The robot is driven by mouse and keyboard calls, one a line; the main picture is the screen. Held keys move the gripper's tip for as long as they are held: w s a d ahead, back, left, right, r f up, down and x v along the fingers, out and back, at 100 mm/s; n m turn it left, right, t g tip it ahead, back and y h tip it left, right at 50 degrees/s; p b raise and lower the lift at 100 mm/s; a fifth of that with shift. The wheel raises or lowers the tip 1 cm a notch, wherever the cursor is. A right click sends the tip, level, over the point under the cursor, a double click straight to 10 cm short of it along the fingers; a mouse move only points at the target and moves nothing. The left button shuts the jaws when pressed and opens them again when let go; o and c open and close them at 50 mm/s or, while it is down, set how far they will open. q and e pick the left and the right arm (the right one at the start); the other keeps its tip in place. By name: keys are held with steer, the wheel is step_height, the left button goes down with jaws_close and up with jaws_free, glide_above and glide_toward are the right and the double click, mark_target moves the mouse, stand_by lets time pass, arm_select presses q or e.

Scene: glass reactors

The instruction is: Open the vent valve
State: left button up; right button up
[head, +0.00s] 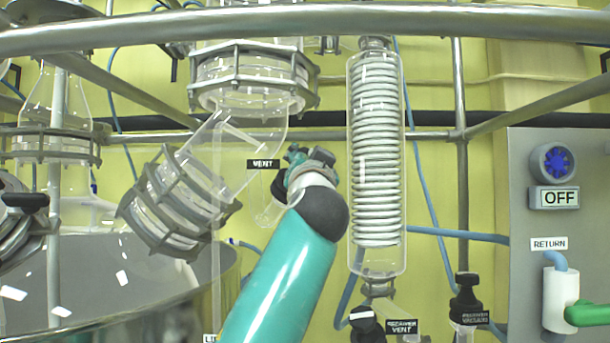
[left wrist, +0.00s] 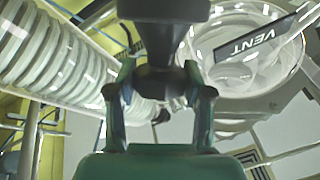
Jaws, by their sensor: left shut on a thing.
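The vent valve's black handle (left wrist: 160,45) runs down between my fingers in the left wrist view. In the head view a black part of it (head: 279,184) shows just left of my gripper, below the VENT label (head: 263,165). The label also shows in the left wrist view (left wrist: 250,40). My left gripper (head: 309,158) is shut on the handle, with one finger on each side of it in the left wrist view (left wrist: 158,98). My wrist hides much of the valve in the head view. My right gripper is not in view.
A glass coil condenser (head: 376,150) stands close to the right of my gripper. Clamped glass flanges (head: 180,200) are on the left. A steel rail (head: 330,19) crosses above. The receiver vent valve (head: 367,324) and a control panel (head: 570,220) are at right.

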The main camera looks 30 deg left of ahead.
arm_select(q)
steer(key=n+y, duration=0.1)
steer(key=n+g+y+p, duration=0.1)
steer(key=n+y, duration=0.1)
steer(key=shift+r+g, duration=0.25)
steer(key=shift+g, duration=0.05)
steer(key=n+g+y+p, duration=0.3)
steer(key=n+g+p, duration=0.1)
steer(key=n+g, duration=0.1)
steer(key=n+g+y+p, duration=0.3)
steer(key=n+g+y, duration=0.1)
steer(key=n+g, duration=0.1)
steer(key=shift+w+r+p, duration=0.1)
steer(key=shift+w+p, duration=0.05)
steer(key=shift+p, duration=0.25)
steer(key=shift+n+g+p, duration=0.6)
steer(key=shift+g, duration=0.2)
steer(key=shift+f+n+g+y, duration=0.3)
steer(key=shift+f+n+g, duration=0.05)
steer(key=shift+n+g, duration=0.05)
steer(key=o, duration=1.2)
steer(key=shift+c, duration=0.2)
steer(key=shift+d+f, duration=0.1)
steer(key=shift+d, duration=0.1)
